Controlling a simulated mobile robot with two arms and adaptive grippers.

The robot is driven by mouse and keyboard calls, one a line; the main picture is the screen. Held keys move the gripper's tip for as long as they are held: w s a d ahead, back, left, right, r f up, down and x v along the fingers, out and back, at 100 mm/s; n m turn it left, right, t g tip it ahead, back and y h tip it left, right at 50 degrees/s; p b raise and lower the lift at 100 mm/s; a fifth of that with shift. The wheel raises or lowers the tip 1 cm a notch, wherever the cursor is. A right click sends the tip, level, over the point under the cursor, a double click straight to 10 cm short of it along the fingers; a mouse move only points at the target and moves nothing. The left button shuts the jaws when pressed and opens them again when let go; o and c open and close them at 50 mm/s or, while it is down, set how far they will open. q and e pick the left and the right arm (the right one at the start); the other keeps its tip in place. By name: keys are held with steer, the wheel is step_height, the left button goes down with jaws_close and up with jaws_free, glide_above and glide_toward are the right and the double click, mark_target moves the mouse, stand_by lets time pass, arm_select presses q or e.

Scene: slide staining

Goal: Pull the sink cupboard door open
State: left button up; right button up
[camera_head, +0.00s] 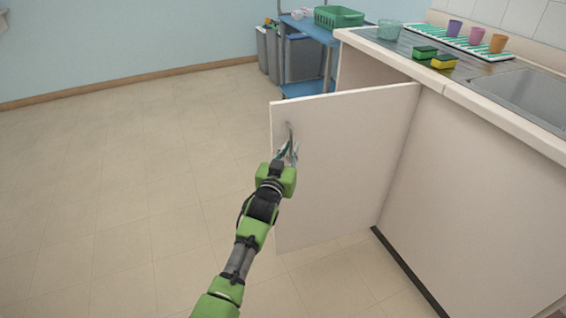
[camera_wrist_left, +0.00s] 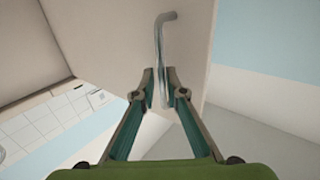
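The sink cupboard door (camera_head: 345,165) is a plain off-white panel. It stands swung well out from the counter front, hinged at its right edge in the head view. Its metal bar handle (camera_head: 290,138) is near the free edge; the handle also shows in the left wrist view (camera_wrist_left: 161,42). My left gripper (camera_head: 287,152) is at the handle, and in the left wrist view its two fingertips (camera_wrist_left: 160,84) lie on either side of the bar, closed on it. The door also fills the top of that view (camera_wrist_left: 110,40). My right gripper is not in view.
The counter (camera_head: 485,99) holds a sink (camera_head: 525,95), two sponges (camera_head: 444,62), a glass bowl (camera_head: 389,30) and several cups on a striped mat. A blue cart (camera_head: 312,28) with a green basket (camera_head: 338,17) and grey bins (camera_head: 270,50) stand behind. The floor left of the door is clear.

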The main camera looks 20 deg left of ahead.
arm_select(q)
steer(key=s, duration=1)
steer(key=shift+s+a, duration=0.2)
steer(key=shift+s, duration=0.15)
